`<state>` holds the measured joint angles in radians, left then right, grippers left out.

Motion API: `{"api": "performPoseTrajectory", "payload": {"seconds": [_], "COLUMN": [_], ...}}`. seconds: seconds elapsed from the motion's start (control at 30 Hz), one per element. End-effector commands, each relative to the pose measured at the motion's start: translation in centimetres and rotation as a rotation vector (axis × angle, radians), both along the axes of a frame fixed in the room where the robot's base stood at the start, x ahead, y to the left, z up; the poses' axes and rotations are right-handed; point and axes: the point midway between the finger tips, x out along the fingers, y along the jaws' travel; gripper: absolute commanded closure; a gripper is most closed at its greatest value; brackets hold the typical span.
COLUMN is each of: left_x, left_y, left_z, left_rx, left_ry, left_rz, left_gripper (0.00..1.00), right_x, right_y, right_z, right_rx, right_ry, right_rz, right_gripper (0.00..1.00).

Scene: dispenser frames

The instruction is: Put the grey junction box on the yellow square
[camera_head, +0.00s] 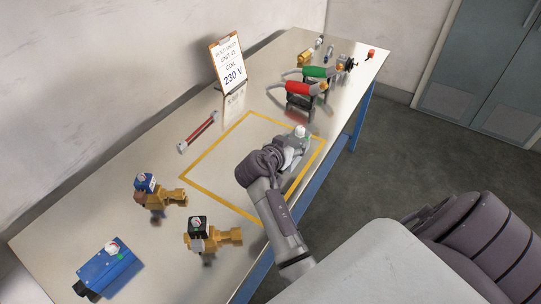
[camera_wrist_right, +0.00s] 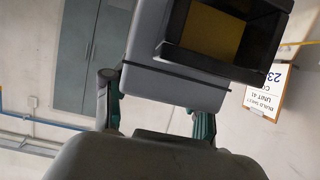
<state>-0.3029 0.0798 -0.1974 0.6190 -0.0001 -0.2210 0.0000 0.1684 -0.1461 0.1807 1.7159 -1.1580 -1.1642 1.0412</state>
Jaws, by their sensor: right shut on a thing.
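The grey junction box (camera_wrist_right: 150,62) fills the top of the right wrist view, its dark hollow side with a yellow-brown panel inside showing. My right gripper (camera_wrist_right: 158,100) has its fingers on either side of the box and is shut on it. In the head view my right gripper (camera_head: 290,152) appears over the right part of the yellow square (camera_head: 215,146), an outline on the table. The box is mostly hidden there by the gripper, and its height above the table cannot be told. My left gripper is not in view.
A sign reading 230 V (camera_head: 229,65) stands behind the square. A red-and-black bar (camera_head: 198,131) lies to its left. Brass valves with blue (camera_head: 150,190) and black (camera_head: 197,232) tops and a blue box (camera_head: 108,270) are in front. Red (camera_head: 300,88) and green-handled parts stand behind.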

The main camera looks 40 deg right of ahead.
Motion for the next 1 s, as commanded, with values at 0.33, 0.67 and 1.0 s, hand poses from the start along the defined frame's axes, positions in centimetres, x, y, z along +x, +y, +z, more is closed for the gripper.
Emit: {"api": "performPoseTrajectory", "payload": {"seconds": [0.33, 0.67, 1.0], "left_x": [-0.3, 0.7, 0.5], "left_y": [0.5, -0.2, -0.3], "left_z": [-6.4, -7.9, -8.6], "left_rx": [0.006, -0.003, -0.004], "left_ry": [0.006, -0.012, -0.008], "left_rz": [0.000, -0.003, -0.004], "left_gripper": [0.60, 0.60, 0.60], "right_x": [6.5, 7.1, 7.1], "right_y": [2.5, 2.7, 2.8], "right_z": [-4.6, -6.9, -8.5], "right_rx": [-0.002, -0.004, -0.003], "right_ry": [-0.003, 0.001, -0.001], "right_rz": [-0.001, -0.001, 0.000], "right_gripper": [0.87, 0.87, 0.87]}}
